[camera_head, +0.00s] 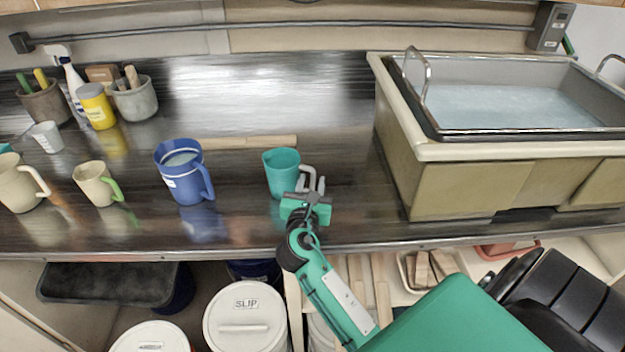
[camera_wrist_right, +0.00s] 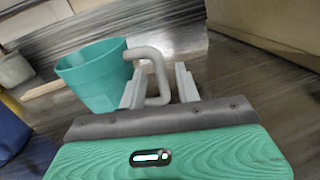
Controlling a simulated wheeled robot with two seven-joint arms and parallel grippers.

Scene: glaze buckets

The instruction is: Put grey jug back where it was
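No jug with a grey body is clearly seen. A teal jug (camera_head: 281,174) with a pale grey handle stands upright on the metal worktop, left of the sink. It also shows in the right wrist view (camera_wrist_right: 92,76), with its grey handle (camera_wrist_right: 158,72) towards me. My right gripper (camera_head: 312,186) is at the handle side of this jug. In the wrist view its two fingers (camera_wrist_right: 160,88) are apart, with the handle between them and a gap beside it; contact cannot be told. My left gripper is not in view.
A blue jug (camera_head: 180,178), a cream jug with green handle (camera_head: 97,184) and a cream jug (camera_head: 20,183) stand to the left. A wooden rolling pin (camera_head: 245,142) lies behind. A sink (camera_head: 405,150) of water stands right. Lidded buckets (camera_head: 245,318) are below the worktop (camera_head: 260,225).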

